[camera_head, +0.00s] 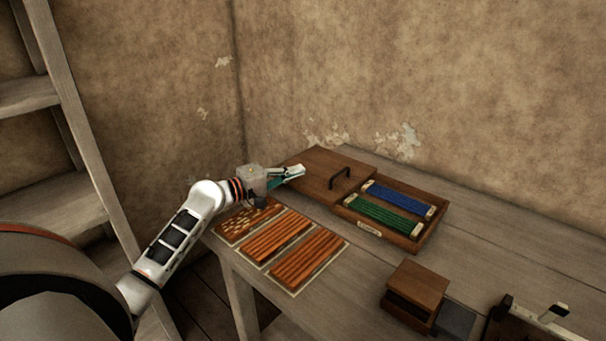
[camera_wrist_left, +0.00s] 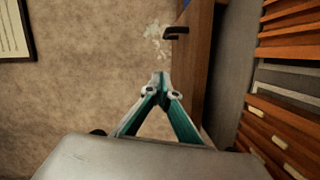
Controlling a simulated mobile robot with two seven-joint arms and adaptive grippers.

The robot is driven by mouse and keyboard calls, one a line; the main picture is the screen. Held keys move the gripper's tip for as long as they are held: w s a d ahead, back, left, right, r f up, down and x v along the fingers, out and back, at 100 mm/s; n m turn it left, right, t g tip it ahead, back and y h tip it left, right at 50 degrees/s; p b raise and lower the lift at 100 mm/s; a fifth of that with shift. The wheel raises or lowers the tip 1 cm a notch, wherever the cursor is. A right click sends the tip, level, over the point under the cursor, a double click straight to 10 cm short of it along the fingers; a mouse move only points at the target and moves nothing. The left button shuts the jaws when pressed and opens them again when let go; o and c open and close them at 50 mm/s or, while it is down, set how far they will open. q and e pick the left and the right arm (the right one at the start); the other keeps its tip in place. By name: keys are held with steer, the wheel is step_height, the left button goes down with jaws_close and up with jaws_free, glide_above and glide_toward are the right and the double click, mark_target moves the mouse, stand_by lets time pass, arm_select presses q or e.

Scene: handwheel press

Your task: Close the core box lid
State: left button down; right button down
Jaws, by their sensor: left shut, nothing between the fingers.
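The core box (camera_head: 416,243) is a shallow wooden box on the table. Its right part is open and shows blue and green rolls with pale ends. The brown wooden lid (camera_head: 312,167) with a dark bar handle (camera_head: 340,178) covers the left part. My left gripper (camera_head: 303,171) is shut and empty, over or beside the lid's left side in the head view; contact cannot be told. In the left wrist view the closed fingertips (camera_wrist_left: 161,76) point towards the lid (camera_wrist_left: 191,85), with the handle (camera_wrist_left: 177,32) beyond them. My right gripper is not in view.
Trays of orange-brown sticks (camera_head: 278,240) lie at the table's left front. A small wooden block-like box (camera_head: 418,285) stands at the front, with a black-and-white device (camera_head: 535,318) to its right. The table (camera_head: 500,250) is clear right of the core box. Shelves (camera_head: 45,205) stand left.

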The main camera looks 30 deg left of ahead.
mark_target(327, 183)
arm_select(q)
steer(key=x, duration=0.7)
steer(key=shift+w+d, duration=0.15)
steer(key=shift+w, duration=0.2)
steer(key=d, duration=0.1)
steer(key=d+p, duration=0.1)
steer(key=d, duration=0.1)
steer(key=shift+s+f, duration=0.1)
steer(key=shift+f, duration=0.1)
steer(key=shift+s+d+f, duration=0.1)
steer(key=shift+d, duration=0.2)
steer(key=shift+d+f, duration=0.15)
steer(key=shift+d, duration=0.05)
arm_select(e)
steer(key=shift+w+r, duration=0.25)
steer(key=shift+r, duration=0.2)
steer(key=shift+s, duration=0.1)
arm_select(q)
steer(key=shift+d, duration=0.1)
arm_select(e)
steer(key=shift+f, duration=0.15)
